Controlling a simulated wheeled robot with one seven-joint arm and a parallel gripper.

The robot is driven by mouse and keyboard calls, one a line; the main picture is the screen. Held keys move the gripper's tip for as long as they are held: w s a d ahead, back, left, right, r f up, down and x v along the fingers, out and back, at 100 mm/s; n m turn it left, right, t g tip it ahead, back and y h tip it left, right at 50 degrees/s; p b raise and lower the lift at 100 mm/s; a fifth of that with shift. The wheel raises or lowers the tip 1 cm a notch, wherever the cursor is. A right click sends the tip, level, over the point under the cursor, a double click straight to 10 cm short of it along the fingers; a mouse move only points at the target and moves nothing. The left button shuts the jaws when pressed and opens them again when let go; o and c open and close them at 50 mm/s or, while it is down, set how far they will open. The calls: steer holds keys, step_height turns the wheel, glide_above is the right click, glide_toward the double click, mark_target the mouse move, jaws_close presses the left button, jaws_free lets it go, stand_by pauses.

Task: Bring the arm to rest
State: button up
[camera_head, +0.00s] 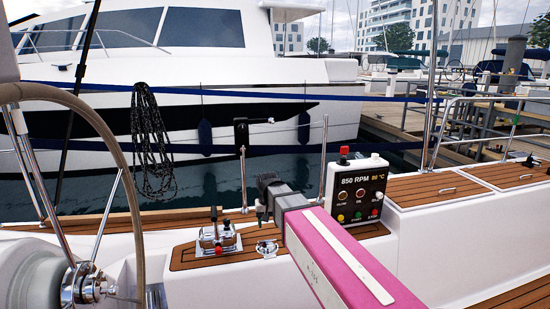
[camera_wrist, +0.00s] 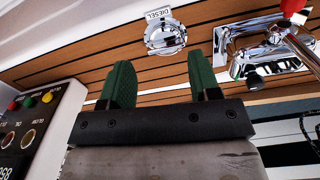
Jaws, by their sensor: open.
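My gripper (camera_wrist: 162,78) shows in the wrist view with its two green fingers apart and nothing between them. In the head view, my pink and white arm reaches in from the lower right. The gripper (camera_head: 261,212) is at its far end, small and dark, over the teak-topped cockpit side. A chrome filler cap lies just past the fingertips in the wrist view (camera_wrist: 166,37), with a label reading DIESEL. In the head view the cap (camera_head: 267,248) sits below the gripper. The gripper appears apart from it, though the exact gap is hard to tell.
A chrome lever control (camera_head: 218,238) stands left of the cap. An engine panel (camera_head: 356,197) reading 850 RPM stands right of the gripper, near my arm. A steering wheel (camera_head: 110,145) fills the left. Rail posts (camera_head: 243,180) rise behind. A moored boat and dock lie beyond.

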steer(key=s+d+f, duration=0.3)
steer(key=d+f, duration=0.1)
steer(key=d, duration=0.3)
steer(key=s+d+f+m, duration=0.1)
steer(key=s+d+f, duration=0.3)
steer(key=d, duration=0.4)
steer(key=s+d+f, duration=0.4)
steer(key=d+f, duration=0.1)
steer(key=d, duration=0.2)
steer(key=shift+s+d+f+m, duration=0.15)
steer(key=shift+s+d+m, duration=0.05)
steer(key=shift+d+m, duration=0.15)
